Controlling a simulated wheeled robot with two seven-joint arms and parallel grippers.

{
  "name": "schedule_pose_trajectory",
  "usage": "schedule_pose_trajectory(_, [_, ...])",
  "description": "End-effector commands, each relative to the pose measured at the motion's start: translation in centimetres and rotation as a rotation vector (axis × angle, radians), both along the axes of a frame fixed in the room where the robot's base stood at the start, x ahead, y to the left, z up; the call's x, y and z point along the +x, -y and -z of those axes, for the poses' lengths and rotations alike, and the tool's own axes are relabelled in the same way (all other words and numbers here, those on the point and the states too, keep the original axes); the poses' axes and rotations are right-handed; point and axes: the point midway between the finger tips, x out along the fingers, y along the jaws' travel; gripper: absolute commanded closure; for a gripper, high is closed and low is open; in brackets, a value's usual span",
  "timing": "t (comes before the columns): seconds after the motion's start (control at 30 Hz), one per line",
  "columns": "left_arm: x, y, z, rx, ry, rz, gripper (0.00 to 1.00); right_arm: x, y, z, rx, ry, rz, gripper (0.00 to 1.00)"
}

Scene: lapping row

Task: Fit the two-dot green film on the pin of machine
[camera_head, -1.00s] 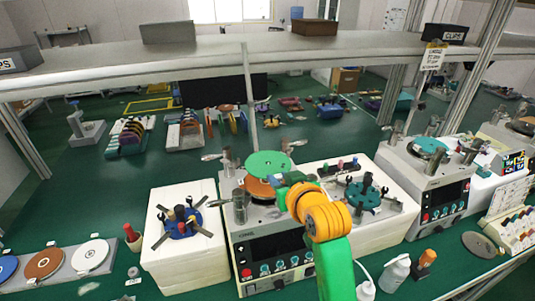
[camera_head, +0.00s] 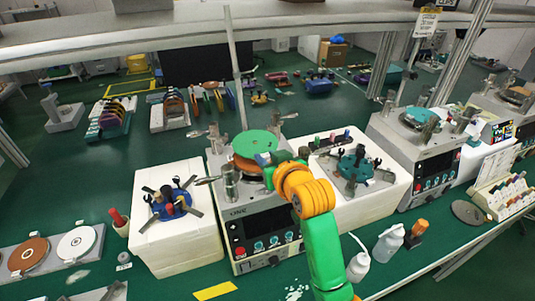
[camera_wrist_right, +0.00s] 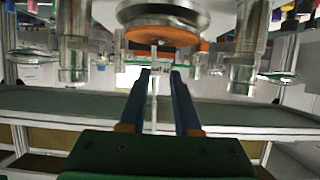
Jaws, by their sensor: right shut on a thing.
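A green film disc (camera_head: 256,142) is held flat over the orange-brown plate (camera_head: 247,164) of the machine marked ONE (camera_head: 268,228). My right gripper (camera_head: 283,158) is shut on the film's right edge. In the right wrist view, the film (camera_wrist_right: 127,66) shows as a thin edge-on line and my right gripper's fingers (camera_wrist_right: 162,78) close on it. The orange plate (camera_wrist_right: 175,38) lies just beyond. A small gap seems to remain between film and plate, but contact cannot be told. The pin is hidden, and the film's dots are too small to read. My left gripper is out of view.
Metal posts (camera_head: 230,185) stand around the plate. A white block with a blue fixture (camera_head: 171,200) is on the left, another with a teal fixture (camera_head: 355,165) on the right. A second machine (camera_head: 420,150) and bottles (camera_head: 388,243) are further right. A shelf post (camera_head: 236,70) rises behind.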

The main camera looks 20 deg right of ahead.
Motion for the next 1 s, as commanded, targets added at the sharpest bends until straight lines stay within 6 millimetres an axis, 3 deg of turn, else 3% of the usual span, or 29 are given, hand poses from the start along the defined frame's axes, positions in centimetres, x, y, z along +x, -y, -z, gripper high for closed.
schedule_pose_trajectory(0.03, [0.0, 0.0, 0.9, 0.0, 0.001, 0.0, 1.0, 0.0, 0.0, 1.1, 0.0, -0.001, 0.0, 1.0])
schedule_pose_trajectory(0.17, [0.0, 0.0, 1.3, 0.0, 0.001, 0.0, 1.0, 0.0, 0.0, 1.9, -0.001, -0.001, 0.0, 1.0])
schedule_pose_trajectory(1.0, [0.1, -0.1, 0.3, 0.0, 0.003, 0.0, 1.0, 0.0, 0.0, 1.7, -0.001, 0.0, 0.0, 1.0])
